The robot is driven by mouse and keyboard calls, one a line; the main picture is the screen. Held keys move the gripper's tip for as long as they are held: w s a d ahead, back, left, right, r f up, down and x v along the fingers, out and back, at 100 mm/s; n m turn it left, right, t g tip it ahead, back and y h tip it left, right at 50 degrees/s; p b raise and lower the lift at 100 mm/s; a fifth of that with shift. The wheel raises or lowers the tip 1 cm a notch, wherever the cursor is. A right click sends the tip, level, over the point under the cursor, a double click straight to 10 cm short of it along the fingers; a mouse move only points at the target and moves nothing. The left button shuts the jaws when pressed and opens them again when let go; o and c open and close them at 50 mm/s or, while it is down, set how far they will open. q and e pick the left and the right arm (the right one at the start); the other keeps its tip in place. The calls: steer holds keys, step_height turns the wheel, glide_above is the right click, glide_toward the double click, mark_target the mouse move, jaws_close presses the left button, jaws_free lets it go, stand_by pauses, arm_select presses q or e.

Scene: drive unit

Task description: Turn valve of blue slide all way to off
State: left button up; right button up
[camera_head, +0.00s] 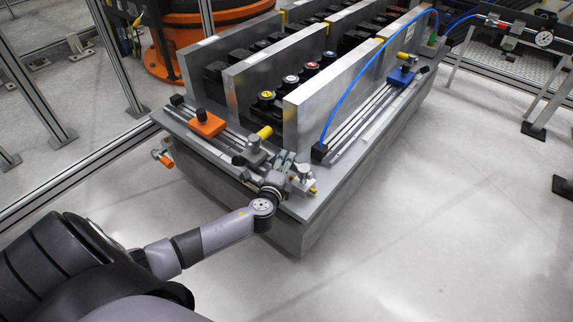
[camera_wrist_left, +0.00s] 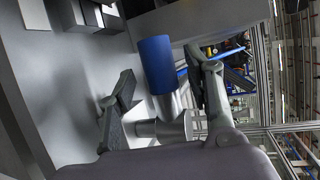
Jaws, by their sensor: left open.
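The blue slide (camera_head: 401,77) sits on the right rail of the drive unit in the head view. A silver valve (camera_head: 303,174) stands at that rail's near end. In the left wrist view, a blue cylindrical handle (camera_wrist_left: 155,62) on a metal stem joins a round grey valve body (camera_wrist_left: 172,128). My left gripper (camera_head: 284,162) is at the near edge of the unit, beside the silver valve. In the wrist view its open fingers (camera_wrist_left: 160,75) lie on either side of the handle and stem; I cannot tell whether they touch. In the head view the gripper hides the handle. My right gripper is not in view.
Tall metal plates (camera_head: 335,98) stand behind. A blue hose (camera_head: 343,95) arches down to a black block (camera_head: 319,152).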

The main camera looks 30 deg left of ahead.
arm_select(q)
steer(key=shift+x, duration=1.25)
steer(key=shift+c, duration=0.3)
steer(key=shift+d, duration=0.1)
jaws_close()
